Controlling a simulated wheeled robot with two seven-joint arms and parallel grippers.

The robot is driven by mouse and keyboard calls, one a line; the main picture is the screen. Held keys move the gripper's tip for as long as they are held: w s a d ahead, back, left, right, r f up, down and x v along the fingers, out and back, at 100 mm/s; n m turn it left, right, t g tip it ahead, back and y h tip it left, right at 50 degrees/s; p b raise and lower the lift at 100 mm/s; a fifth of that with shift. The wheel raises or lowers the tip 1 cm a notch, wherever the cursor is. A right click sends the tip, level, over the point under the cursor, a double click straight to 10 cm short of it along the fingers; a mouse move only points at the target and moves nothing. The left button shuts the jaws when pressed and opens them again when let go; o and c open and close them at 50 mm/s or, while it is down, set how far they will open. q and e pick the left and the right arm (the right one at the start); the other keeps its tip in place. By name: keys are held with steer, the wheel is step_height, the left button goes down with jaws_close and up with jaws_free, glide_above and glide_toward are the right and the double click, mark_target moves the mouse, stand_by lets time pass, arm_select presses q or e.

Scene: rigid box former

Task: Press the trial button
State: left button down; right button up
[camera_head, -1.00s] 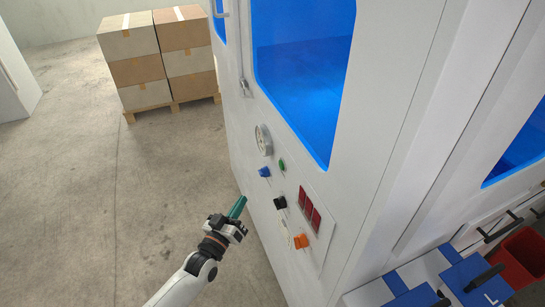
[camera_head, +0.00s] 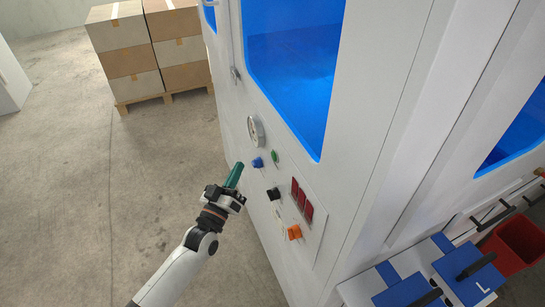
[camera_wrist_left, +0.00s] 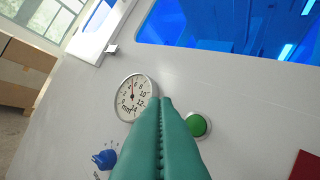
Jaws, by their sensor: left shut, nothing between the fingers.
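A round green button (camera_head: 274,156) is set in the white front panel of the machine (camera_head: 330,200), and it also shows in the left wrist view (camera_wrist_left: 196,125). I can read no label that says which control is the trial button. My left gripper (camera_head: 238,166) has teal fingers, which are shut and empty. They point at the panel, left of the blue knob and the green button in the head view. In the left wrist view the fingertips (camera_wrist_left: 166,101) appear just left of the green button and partly cover its edge. Contact cannot be told. My right gripper is out of view.
A dial gauge (camera_head: 255,130), blue knob (camera_head: 257,162), black knob (camera_head: 273,193), orange knob (camera_head: 294,231) and red displays (camera_head: 302,200) share the panel. Stacked cartons (camera_head: 150,50) stand at the upper left. A red bin (camera_head: 515,245) is at the right. The left floor is clear.

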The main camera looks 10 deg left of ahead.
arm_select(q)
steer(key=w+d+b, duration=0.1)
steer(key=w+d, duration=0.2)
steer(key=d, duration=0.2)
steer(key=shift+w+d, duration=0.3)
steer(key=shift+w, duration=0.1)
stand_by(1.8)
steer(key=shift+w+d, duration=0.2)
steer(key=shift+d, duration=0.15)
steer(key=shift+w+d+b, duration=0.25)
steer(key=shift+d+b, duration=0.1)
stand_by(0.7)
stand_by(0.3)
steer(key=shift+s+a+p, duration=0.3)
steer(key=shift+s+a, duration=0.2)
steer(key=shift+a, duration=0.15)
steer(key=s+a, duration=0.1)
steer(key=s+a+p, duration=0.1)
steer(key=a, duration=0.2)
steer(key=shift+s+a, duration=0.1)
steer(key=shift+s, duration=0.3)
